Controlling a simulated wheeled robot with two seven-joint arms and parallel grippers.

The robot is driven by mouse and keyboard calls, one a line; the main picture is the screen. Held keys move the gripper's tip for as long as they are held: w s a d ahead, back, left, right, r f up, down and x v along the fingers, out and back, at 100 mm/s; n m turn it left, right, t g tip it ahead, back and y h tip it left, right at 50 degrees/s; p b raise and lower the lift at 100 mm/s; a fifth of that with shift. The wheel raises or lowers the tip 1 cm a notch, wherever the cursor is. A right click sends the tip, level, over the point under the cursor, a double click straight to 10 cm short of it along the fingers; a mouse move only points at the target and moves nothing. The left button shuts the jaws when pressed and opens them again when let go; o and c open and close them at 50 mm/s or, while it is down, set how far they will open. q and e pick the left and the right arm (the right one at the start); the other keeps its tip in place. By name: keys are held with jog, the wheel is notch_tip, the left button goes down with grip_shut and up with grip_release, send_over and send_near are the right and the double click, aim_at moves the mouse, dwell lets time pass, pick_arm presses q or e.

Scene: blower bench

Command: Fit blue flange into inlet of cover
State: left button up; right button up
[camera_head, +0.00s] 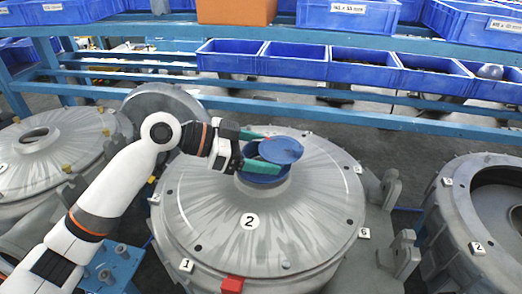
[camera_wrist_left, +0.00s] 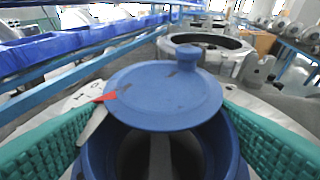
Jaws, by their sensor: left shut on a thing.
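The blue flange (camera_head: 264,178) has a round, open body, with a blue disc (camera_head: 281,150) tilted over its opening. It is at the central inlet of the grey cover (camera_head: 295,215) marked 2. In the left wrist view the disc (camera_wrist_left: 160,97) has a small knob, and the hollow body (camera_wrist_left: 222,148) shows below it. My left gripper (camera_head: 262,154) is shut on the blue flange, with green finger pads on opposite sides of it. The inlet's rim is mostly hidden by the flange and fingers, so I cannot tell how deep it sits. My right gripper is out of view.
Another grey cover (camera_head: 45,160) is at the left and an open grey housing (camera_head: 490,215) at the right. A blue rack with blue bins (camera_head: 292,62) and an orange box (camera_head: 236,10) stands behind. A red block (camera_head: 232,284) is at the cover's front edge.

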pick_arm(q)
jog(key=shift+f+b, duration=0.7)
jog(key=shift+f, duration=0.2)
dwell(1.4)
jog(key=o, duration=1.2)
jog(key=shift+o, duration=0.2)
jog(key=shift+a, duration=0.1)
jog(key=v, duration=1.2)
jog(key=shift+p, duration=0.35)
